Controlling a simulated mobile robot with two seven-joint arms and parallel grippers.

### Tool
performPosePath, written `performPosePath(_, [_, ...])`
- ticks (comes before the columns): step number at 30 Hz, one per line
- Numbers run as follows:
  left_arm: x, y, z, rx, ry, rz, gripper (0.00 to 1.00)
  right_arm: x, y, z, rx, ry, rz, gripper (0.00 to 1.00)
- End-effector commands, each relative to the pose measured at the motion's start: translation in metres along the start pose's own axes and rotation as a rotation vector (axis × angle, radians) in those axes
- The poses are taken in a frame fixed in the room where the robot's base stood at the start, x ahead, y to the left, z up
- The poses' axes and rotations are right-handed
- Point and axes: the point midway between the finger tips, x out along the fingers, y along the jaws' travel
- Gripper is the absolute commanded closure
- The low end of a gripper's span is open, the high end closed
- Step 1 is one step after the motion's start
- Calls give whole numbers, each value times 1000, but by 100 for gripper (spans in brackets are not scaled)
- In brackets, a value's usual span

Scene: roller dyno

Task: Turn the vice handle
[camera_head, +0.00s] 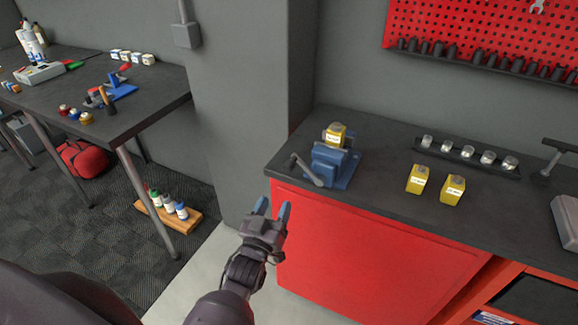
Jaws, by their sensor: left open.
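A blue vice (334,163) stands on the dark top of the red workbench, near its left front corner. Its grey vice handle (307,170) sticks out at the vice's left front and slants down to the right. A yellow container with a grey cap (335,135) shows at the top of the vice; I cannot tell whether it is clamped or behind. My left gripper (273,209) is open and empty, its two blue-tipped fingers pointing up. It is below and left of the handle in the picture, in front of the bench, apart from the handle. My right gripper is not seen.
The red workbench (365,255) carries two yellow containers (435,185), a black rack of capped jars (466,153) and a grey box (567,222) at right. A grey pillar (240,100) stands behind left. A dark table (145,97) with tools is farther left.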

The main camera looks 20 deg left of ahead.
Motion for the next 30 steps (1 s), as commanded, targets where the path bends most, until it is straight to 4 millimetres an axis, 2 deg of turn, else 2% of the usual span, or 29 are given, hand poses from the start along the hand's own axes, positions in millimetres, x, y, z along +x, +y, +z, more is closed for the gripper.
performPosePath(6, [-4, 5, -15, -52, 121, 45, 48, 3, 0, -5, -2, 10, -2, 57])
performPosePath(11, [4, 5, -18, -68, 132, 49, 48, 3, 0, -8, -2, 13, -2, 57])
performPosePath(24, [73, 9, -28, -68, 131, 49, 48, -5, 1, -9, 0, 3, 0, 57])
performPosePath(30, [94, 9, -30, -67, 129, 48, 48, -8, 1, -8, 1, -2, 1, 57])
